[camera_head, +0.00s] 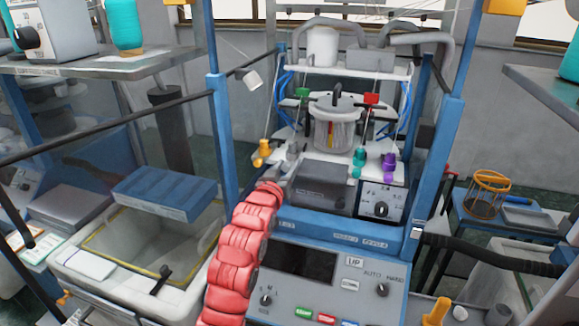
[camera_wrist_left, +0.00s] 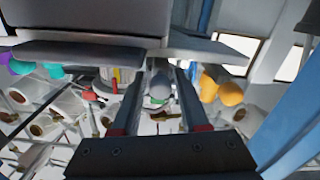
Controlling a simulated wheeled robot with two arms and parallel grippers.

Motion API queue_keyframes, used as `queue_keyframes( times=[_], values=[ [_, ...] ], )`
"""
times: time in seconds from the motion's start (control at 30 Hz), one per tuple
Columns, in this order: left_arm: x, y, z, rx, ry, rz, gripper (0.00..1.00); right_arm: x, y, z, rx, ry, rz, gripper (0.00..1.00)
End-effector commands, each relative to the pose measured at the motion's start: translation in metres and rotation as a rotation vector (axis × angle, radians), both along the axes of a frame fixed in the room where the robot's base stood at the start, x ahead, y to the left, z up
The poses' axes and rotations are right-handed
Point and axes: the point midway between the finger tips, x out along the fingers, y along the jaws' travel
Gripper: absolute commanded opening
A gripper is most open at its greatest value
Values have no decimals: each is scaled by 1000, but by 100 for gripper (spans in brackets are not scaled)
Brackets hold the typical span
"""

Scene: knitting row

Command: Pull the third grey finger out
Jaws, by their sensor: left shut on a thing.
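Coloured fingers line the front of the white knitting machine plate: a yellow one (camera_head: 263,150), a grey one (camera_head: 292,153), a teal one (camera_head: 357,160) and a purple one (camera_head: 388,166). My left gripper (camera_head: 279,170), at the end of the red segmented arm, reaches the grey finger from the front. In the left wrist view the two dark jaws (camera_wrist_left: 160,88) are shut on the grey finger (camera_wrist_left: 159,80), which lies between them. The yellow finger (camera_wrist_left: 208,86) is just right of the jaws there, clear of them. My right gripper is out of view.
A dark grey box (camera_head: 320,184) and a black dial panel (camera_head: 381,201) stand right of the gripper. A glass jar (camera_head: 335,132) stands behind. A blue post (camera_head: 222,140) rises to the left, and a control panel (camera_head: 345,290) with buttons lies below.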

Motion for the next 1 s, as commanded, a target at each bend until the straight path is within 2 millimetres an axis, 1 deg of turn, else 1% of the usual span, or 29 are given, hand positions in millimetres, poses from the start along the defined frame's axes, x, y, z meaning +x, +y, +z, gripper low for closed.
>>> queue_keyframes(
  times=[0.03,0.1,0.3,0.33,0.4,0.43,0.77,0.87,1.0],
  values=[
    [-3,2,-1,-1,-5,2,0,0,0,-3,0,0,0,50],
    [-5,3,0,-1,-2,3,0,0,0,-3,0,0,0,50],
    [-4,2,-1,0,0,2,0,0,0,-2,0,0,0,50],
    [-4,2,-1,0,1,2,46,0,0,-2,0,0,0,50],
    [-4,2,-1,0,1,2,58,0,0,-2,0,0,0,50],
    [-4,2,-1,0,1,2,61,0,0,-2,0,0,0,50],
    [-6,3,-1,0,0,2,61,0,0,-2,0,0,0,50],
    [-12,5,-1,1,0,2,61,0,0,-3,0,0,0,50],
    [-30,11,-1,0,-2,2,61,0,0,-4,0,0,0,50]
  ],
)
